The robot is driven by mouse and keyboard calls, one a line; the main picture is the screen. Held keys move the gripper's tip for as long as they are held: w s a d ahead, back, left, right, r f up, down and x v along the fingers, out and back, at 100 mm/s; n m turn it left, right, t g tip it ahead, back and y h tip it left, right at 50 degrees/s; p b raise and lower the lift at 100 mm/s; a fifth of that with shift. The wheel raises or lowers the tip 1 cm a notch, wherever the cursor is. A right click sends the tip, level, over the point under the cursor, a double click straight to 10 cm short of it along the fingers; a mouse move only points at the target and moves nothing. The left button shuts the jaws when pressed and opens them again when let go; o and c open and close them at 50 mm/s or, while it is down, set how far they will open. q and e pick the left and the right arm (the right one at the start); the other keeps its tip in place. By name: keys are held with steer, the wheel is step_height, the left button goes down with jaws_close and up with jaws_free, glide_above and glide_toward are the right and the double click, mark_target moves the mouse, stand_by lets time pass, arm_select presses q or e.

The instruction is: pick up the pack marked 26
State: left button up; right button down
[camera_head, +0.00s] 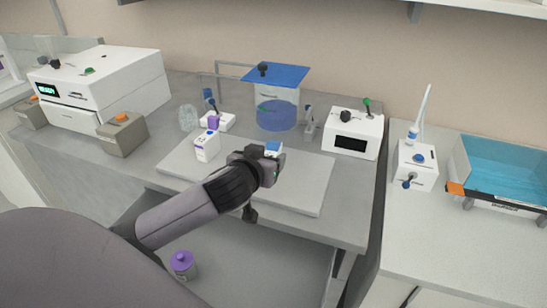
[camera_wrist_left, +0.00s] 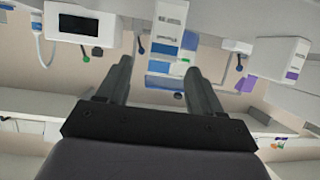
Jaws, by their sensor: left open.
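Two white packs stand on the pale board (camera_head: 305,190). One pack (camera_head: 206,148) has purple marks and stands left of my left gripper (camera_head: 264,160). The other pack (camera_head: 273,148) has a blue top and is mostly hidden behind that gripper. My left gripper is open; in the left wrist view its fingers (camera_wrist_left: 160,72) are spread with nothing held between them. There, a white pack with blue bands (camera_wrist_left: 170,28) appears ahead, in line with the gap, and the purple-marked pack (camera_wrist_left: 280,58) is at the right. I cannot read the number on either pack. My right gripper is not in view.
A blue-topped stand with a blue cylinder (camera_head: 277,116) is behind the board. A white device with a dark screen (camera_head: 353,134) stands at the right back. A large white machine (camera_head: 105,85) and a grey box (camera_head: 122,134) are at the left. The board's right part is clear.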

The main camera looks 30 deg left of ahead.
mark_target(271, 151)
arm_select(q)
steer(key=shift+p+x, duration=0.35)
steer(key=shift+x, duration=2.6)
steer(key=c, duration=1.1)
steer(key=shift+r, duration=0.1)
